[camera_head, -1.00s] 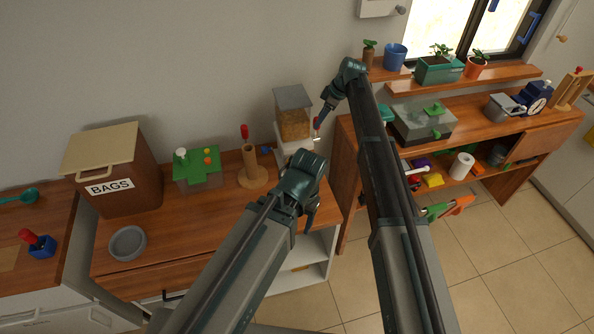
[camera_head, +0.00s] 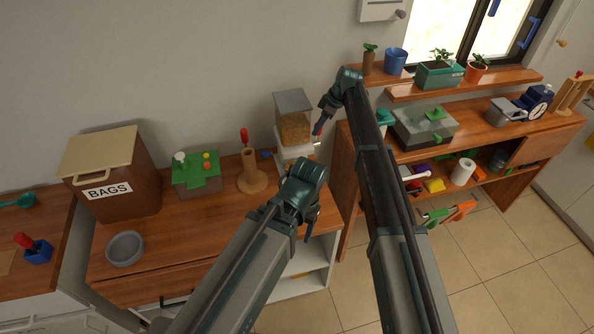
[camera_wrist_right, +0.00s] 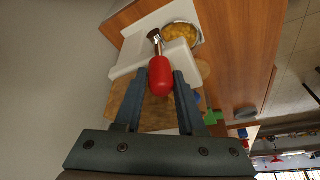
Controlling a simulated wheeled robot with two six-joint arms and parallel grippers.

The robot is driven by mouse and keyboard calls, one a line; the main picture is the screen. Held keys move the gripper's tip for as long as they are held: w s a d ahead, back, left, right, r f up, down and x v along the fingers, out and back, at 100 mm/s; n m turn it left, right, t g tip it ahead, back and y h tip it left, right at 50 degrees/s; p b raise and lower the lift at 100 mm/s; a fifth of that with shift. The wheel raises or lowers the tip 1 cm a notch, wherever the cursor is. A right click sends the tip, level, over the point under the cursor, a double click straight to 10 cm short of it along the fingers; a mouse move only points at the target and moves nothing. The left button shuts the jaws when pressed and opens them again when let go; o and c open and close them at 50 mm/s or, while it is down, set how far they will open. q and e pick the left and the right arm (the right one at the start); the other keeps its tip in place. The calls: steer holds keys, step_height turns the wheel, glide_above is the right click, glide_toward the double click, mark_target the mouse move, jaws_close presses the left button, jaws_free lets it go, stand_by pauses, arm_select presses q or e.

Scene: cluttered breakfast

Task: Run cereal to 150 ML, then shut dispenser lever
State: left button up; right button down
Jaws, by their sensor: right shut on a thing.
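The cereal dispenser (camera_head: 293,127) stands against the wall at the back of the wooden counter, with a grey lid, a clear hopper of brown cereal and a white base. Its lever has a red handle (camera_wrist_right: 160,77) on a metal stem. My right gripper (camera_wrist_right: 161,73) is shut on the red handle; in the head view this gripper (camera_head: 318,131) is at the dispenser's right side. A bowl or cup with yellow-orange cereal (camera_wrist_right: 180,33) sits by the white base in the right wrist view; its fill mark is not readable. My left gripper (camera_head: 312,222) hangs in front of the dispenser, its jaws unclear.
A wooden post on a round base (camera_head: 251,172), a green-topped box (camera_head: 196,177), a BAGS bin (camera_head: 112,175) and a grey bowl (camera_head: 125,248) stand to the left. A shelf unit (camera_head: 470,115) with several items is at right.

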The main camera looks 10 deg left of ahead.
steer(key=shift+w+d, duration=0.2)
steer(key=shift+w, duration=0.1)
steer(key=shift+s+d, duration=0.1)
steer(key=shift+s, duration=0.05)
steer(key=shift+s+d+f, duration=0.1)
steer(key=shift+s+d, duration=0.05)
steer(key=shift+s, duration=0.1)
stand_by(1.5)
stand_by(0.7)
steer(key=shift+s+d+f+t+b, duration=0.1)
steer(key=shift+s+t+b, duration=0.2)
steer(key=shift+s, duration=0.05)
steer(key=shift+w, duration=0.2)
